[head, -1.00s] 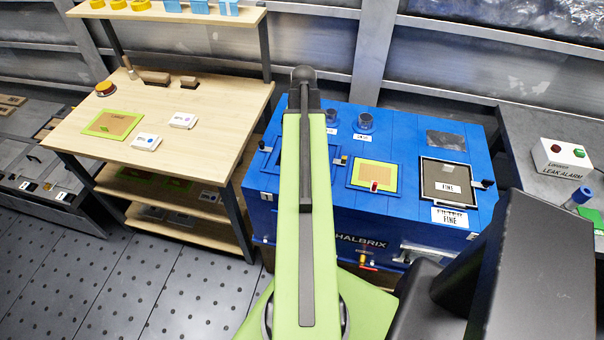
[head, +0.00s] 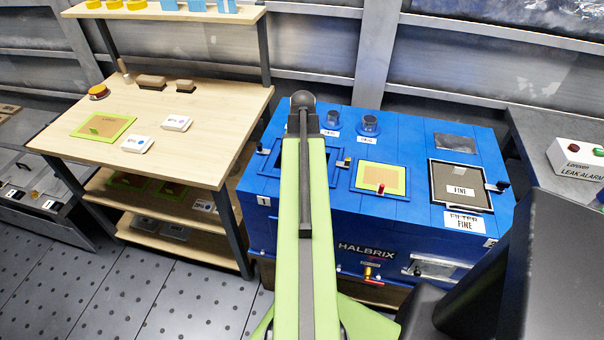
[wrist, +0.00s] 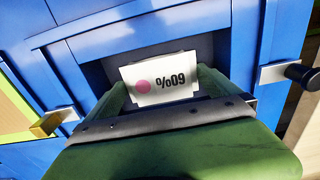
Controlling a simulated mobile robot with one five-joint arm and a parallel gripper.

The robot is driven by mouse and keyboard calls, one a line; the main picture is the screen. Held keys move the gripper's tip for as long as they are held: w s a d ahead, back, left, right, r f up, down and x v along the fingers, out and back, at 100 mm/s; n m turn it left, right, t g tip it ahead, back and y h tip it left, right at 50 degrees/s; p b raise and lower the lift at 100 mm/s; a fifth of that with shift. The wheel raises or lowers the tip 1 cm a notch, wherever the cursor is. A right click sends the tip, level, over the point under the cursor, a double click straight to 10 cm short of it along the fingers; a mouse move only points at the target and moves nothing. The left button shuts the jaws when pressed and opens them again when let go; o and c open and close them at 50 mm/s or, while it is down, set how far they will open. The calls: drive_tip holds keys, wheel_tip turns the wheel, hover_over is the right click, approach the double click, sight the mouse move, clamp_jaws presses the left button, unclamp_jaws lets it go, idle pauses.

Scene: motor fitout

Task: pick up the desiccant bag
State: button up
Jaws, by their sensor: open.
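My gripper (wrist: 165,88) is open, with one green finger on each side of the bag. I cannot tell whether the fingers touch it. In the head view my arm covers the gripper and part of the open recess (head: 288,163) of the blue Halbrix machine (head: 335,215). Two similar white packs, one nearer (head: 137,145) and one farther (head: 176,123), lie on the wooden bench.
The wooden bench (head: 190,150) also holds a green-framed panel (head: 103,126), a round amber item (head: 98,92) and brown blocks. The machine top has latches, a green-framed panel (head: 380,179) and a "FINE" filter (head: 460,190). A leak alarm box (head: 580,158) stands right.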

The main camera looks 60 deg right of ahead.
drive_tip(key=shift+r, duration=0.1)
drive_tip(key=shift+c, duration=0.3)
drive_tip(key=c, duration=1.4)
drive_tip(key=shift+r, duration=0.1)
wheel_tip(320, 180, up, 4)
drive_tip(key=p, duration=0.4)
drive_tip(key=shift+r, duration=0.1)
drive_tip(key=s+d+r+p, duration=0.4)
drive_tip(key=s+d, duration=0.1)
drive_tip(key=s+d+r+p, duration=0.2)
drive_tip(key=d, duration=0.1)
drive_tip(key=shift+s+r+p, duration=0.2)
drive_tip(key=shift+s+p, duration=0.05)
drive_tip(key=shift+p, duration=0.15)
drive_tip(key=shift+s+d+r, duration=0.1)
drive_tip(key=shift+s+d, duration=0.15)
drive_tip(key=shift+s, duration=0.05)
